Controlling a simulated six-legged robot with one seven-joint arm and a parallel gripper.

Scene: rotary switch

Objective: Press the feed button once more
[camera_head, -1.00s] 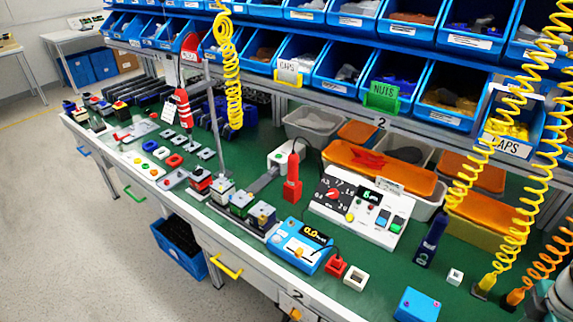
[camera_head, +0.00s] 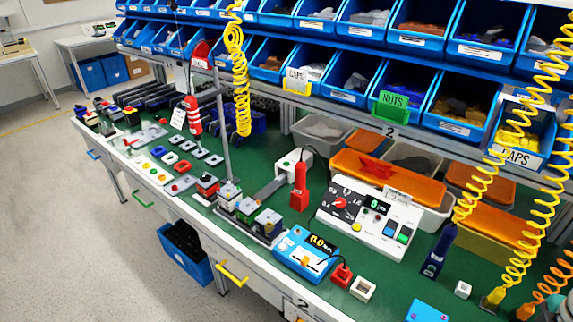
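A white and black control panel (camera_head: 365,215) stands on the green worktop at the right. It has a black dial face with a red knob (camera_head: 340,203), a small green-lit display (camera_head: 376,206), a yellow round button (camera_head: 356,227), and blue and green switches (camera_head: 402,235). Labels are too small to read, so I cannot tell which control is the feed button. My gripper is not in view.
Yellow coiled hoses (camera_head: 540,110) hang at the right. Blue part bins (camera_head: 395,100) line the back.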

